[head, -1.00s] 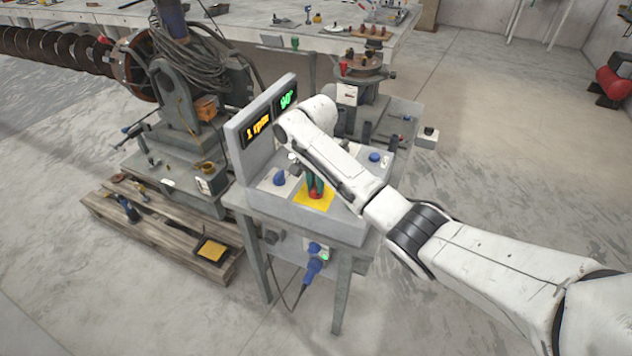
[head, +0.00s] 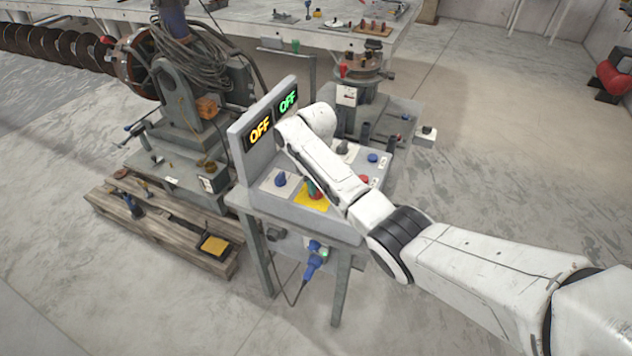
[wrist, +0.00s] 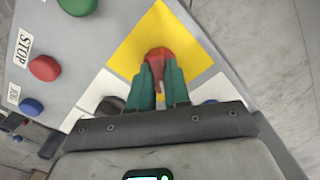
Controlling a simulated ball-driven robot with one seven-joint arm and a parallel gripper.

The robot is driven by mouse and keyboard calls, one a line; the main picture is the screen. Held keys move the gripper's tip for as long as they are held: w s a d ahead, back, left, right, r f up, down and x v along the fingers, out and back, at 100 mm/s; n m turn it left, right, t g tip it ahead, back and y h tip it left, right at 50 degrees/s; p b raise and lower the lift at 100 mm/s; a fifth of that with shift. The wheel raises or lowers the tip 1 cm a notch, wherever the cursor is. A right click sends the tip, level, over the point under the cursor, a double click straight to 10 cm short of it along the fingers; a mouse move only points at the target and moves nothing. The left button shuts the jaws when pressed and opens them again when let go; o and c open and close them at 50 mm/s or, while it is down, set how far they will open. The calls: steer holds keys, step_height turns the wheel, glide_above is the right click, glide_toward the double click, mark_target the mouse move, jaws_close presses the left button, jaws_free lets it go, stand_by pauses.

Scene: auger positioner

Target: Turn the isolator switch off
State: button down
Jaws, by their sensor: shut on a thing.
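The isolator switch is a red rotary handle on a yellow plate (head: 303,195) on top of the grey control console. In the wrist view the red handle (wrist: 158,56) stands in the middle of the yellow plate (wrist: 131,45). My gripper (wrist: 160,75), with green fingers, is shut on the red handle from both sides. In the head view my arm hides part of the handle and fingers.
A blue knob (head: 280,179) sits left of the yellow plate. In the wrist view a red STOP button (wrist: 45,68), a green button (wrist: 76,5) and a blue button (wrist: 31,107) lie left of it. A pallet (head: 170,235) stands left of the console. Open floor lies at right.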

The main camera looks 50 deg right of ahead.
steer(key=n+p, duration=0.1)
steer(key=n, duration=0.6)
stand_by(0.6)
steer(key=c, duration=1.1)
jaws_free()
steer(key=shift+r, duration=0.15)
step_height(320, 180, up, 11)
steer(key=shift+f+b, duration=0.2)
steer(key=shift+b, duration=0.45)
